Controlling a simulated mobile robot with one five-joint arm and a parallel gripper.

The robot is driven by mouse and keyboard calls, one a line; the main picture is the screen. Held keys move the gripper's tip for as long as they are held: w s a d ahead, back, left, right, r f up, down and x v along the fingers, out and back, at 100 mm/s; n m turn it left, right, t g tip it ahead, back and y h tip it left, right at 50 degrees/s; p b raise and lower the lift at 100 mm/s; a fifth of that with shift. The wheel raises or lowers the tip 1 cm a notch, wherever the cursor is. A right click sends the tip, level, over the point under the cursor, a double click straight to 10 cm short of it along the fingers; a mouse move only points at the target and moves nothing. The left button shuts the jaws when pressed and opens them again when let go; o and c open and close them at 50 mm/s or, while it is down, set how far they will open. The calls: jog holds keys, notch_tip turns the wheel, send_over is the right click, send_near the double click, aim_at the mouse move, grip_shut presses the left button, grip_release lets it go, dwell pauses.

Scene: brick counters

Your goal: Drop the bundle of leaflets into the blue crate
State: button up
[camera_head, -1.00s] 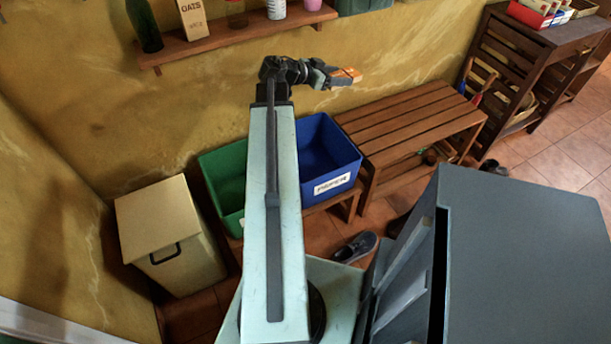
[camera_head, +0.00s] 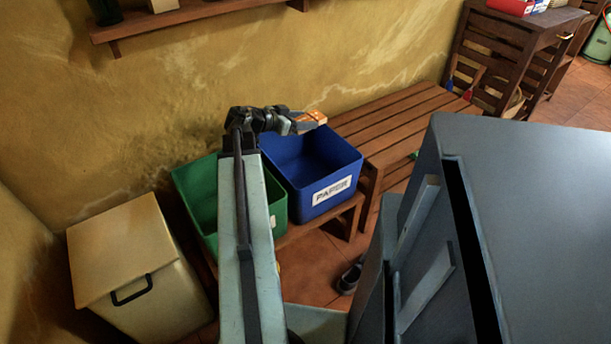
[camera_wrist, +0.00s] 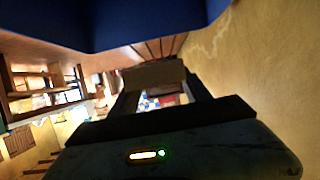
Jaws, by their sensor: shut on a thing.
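The blue crate (camera_head: 345,174), with a white PAPER label on its front, stands on a low wooden bench beside a green crate. My gripper (camera_head: 306,122) is above the blue crate's back part, pointing right. It is shut on a small orange bundle of leaflets (camera_head: 315,117). In the wrist view the bundle shows as a tan block (camera_wrist: 155,73) between the fingers, and the blue crate (camera_wrist: 150,20) fills the top. The height of the bundle over the rim is hard to tell.
The green crate (camera_head: 195,200) is left of the blue one, partly behind my arm. A cream lidded bin (camera_head: 125,250) stands at left. A slatted bench (camera_head: 400,125) is at right. A wall shelf (camera_head: 200,18) hangs above. A shoe (camera_head: 350,278) lies on the floor.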

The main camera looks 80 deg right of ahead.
notch_tip(320, 180, down, 3)
jog(key=shift+f+b, duration=0.2)
jog(key=shift+b, duration=0.95)
jog(key=shift+r, duration=0.1)
jog(key=o, duration=1.4)
jog(key=p+v, duration=0.3)
jog(key=v, duration=0.5)
jog(key=shift+s, duration=0.1)
